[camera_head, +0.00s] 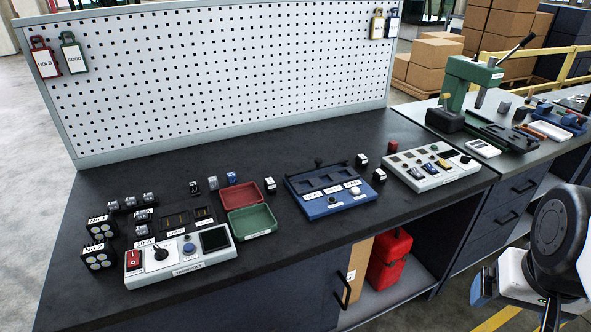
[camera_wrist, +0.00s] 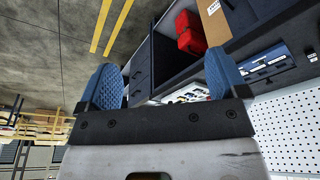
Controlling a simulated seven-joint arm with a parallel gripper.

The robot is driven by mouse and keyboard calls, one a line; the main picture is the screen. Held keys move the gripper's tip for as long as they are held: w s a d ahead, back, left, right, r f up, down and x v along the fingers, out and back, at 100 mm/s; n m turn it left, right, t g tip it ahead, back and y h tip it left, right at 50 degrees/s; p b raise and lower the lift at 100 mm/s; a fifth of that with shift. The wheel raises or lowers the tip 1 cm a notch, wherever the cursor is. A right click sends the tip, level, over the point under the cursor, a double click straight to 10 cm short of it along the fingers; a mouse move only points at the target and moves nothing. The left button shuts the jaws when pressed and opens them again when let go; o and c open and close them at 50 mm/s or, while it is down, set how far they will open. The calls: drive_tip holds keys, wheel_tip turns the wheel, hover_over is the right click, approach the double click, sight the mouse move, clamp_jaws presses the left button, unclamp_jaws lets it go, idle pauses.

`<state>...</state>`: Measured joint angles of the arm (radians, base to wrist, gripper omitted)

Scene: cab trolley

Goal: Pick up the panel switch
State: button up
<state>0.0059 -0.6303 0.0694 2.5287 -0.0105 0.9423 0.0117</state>
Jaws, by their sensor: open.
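I cannot tell which piece is the panel switch. My gripper shows in the wrist view (camera_wrist: 163,82) with its two blue fingers wide apart and nothing between them. In the head view my wrist is off the bench at the lower right, far from these pieces.
A blue tray (camera_head: 337,200) and a second white panel (camera_head: 431,168) lie further right on the bench. A pegboard (camera_head: 220,75) rises behind. A green press (camera_head: 466,90) stands on the right-hand bench. A red can (camera_head: 390,260) sits on the shelf below.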

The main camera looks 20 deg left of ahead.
drive_tip(key=w+a+r+n, duration=0.2)
drive_tip(key=w+a+n, duration=0.2)
drive_tip(key=w, duration=0.4)
drive_tip(key=w+a+r+n, duration=0.2)
drive_tip(key=w+a+n, duration=0.25)
drive_tip(key=w, duration=0.35)
drive_tip(key=n+g, duration=0.3)
drive_tip(key=n, duration=1.5)
hover_over(272, 181)
drive_tip(key=f, duration=1.7)
drive_tip(key=shift+d+f, duration=0.35)
drive_tip(key=shift+d, duration=0.05)
drive_tip(key=shift+a+f+n, duration=0.25)
drive_tip(key=shift+a+n, duration=0.1)
drive_tip(key=shift+a, duration=0.1)
drive_tip(key=shift+f, duration=1.35)
